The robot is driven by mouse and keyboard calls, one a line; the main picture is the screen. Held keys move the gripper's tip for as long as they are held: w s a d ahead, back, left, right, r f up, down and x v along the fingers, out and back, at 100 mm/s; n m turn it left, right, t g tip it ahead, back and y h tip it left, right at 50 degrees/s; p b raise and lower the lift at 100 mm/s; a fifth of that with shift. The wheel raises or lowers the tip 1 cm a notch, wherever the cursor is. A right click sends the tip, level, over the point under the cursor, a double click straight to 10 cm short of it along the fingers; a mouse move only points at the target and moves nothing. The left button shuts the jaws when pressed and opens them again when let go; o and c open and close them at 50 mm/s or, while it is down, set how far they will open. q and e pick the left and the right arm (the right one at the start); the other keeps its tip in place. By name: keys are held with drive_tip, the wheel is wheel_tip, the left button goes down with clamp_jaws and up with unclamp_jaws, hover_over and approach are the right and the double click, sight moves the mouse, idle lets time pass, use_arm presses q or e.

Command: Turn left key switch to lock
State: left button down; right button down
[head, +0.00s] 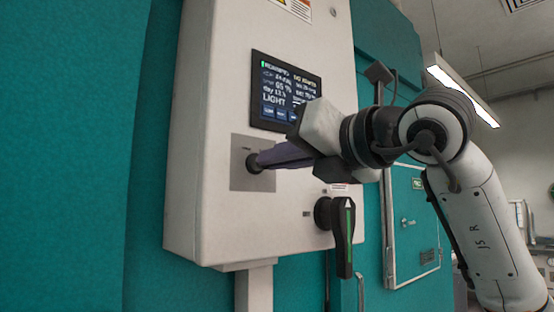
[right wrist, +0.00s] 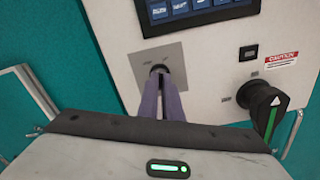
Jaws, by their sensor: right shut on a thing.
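The left key switch (head: 252,163) is a small dark round piece on a grey square plate (head: 240,178) on the front of a white control box. It also shows in the right wrist view (right wrist: 159,69), at the far end of the fingers. My right gripper (head: 262,160) reaches in from the right, its purple-grey fingers shut on the key switch. In the right wrist view the two fingers (right wrist: 163,82) run close together up to it. The fingertips hide much of the switch, so I cannot tell which way it points. My left gripper is not in view.
A screen (head: 286,86) with text is above the switch, partly behind my gripper. A black rotary handle (head: 345,236) with a green stripe is at the lower right, hanging downward. A caution label (right wrist: 282,60) sits above it. Teal walls and a door (head: 411,225) are behind.

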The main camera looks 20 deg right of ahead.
drive_tip(key=n, duration=1)
drive_tip(key=shift+a, duration=0.1)
drive_tip(key=shift+s, duration=0.1)
idle(0.4)
drive_tip(key=c, duration=1.9)
unclamp_jaws()
drive_tip(key=shift+c, duration=0.2)
drive_tip(key=b+v, duration=0.3)
drive_tip(key=v, duration=0.7)
drive_tip(key=shift+s, duration=0.15)
